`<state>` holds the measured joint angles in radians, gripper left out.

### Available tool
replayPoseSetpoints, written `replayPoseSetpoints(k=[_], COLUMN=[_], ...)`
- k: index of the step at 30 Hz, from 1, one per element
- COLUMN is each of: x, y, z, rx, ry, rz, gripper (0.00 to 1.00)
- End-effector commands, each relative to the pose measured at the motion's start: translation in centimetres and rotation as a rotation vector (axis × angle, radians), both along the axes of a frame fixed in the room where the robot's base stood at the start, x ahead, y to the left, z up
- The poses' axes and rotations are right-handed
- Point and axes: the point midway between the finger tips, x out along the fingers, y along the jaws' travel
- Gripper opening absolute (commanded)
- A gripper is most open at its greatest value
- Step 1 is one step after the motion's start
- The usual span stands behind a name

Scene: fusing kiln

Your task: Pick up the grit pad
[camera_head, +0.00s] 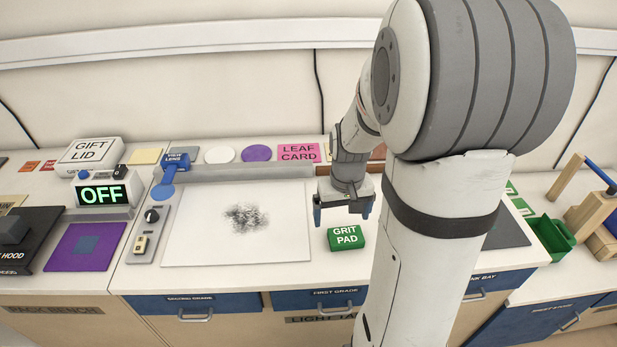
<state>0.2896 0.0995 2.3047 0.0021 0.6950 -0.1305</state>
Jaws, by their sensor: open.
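The grit pad (345,238) is a small green block with white "GRIT PAD" lettering. It lies on the white bench top, just right of the white panel with the dark speckled patch. My gripper (343,216) points down, with its blue-tipped fingers apart and nothing visible between them. In the picture it is just above and behind the pad's far edge. I cannot tell the exact height gap. My arm hides the bench to the right of the pad.
The white panel (190,240) lies left of the pad. A grey rail runs behind it, with a blue view lens (176,163) and a pink leaf card (299,152) at the back. Blue drawers line the bench front. A green bin (551,238) stands at right.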

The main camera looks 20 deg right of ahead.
Motion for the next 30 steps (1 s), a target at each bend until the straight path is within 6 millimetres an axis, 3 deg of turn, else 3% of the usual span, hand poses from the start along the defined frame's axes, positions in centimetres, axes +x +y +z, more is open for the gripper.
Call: replayPoseSetpoints(k=[7,30], x=[1.2,1.9], y=[-2.5,-2.9], z=[-2.3,-10.1], rx=[0.011,0.013], ry=[0.041,0.043], rz=[-0.038,-0.042], gripper=[1.0,1.0])
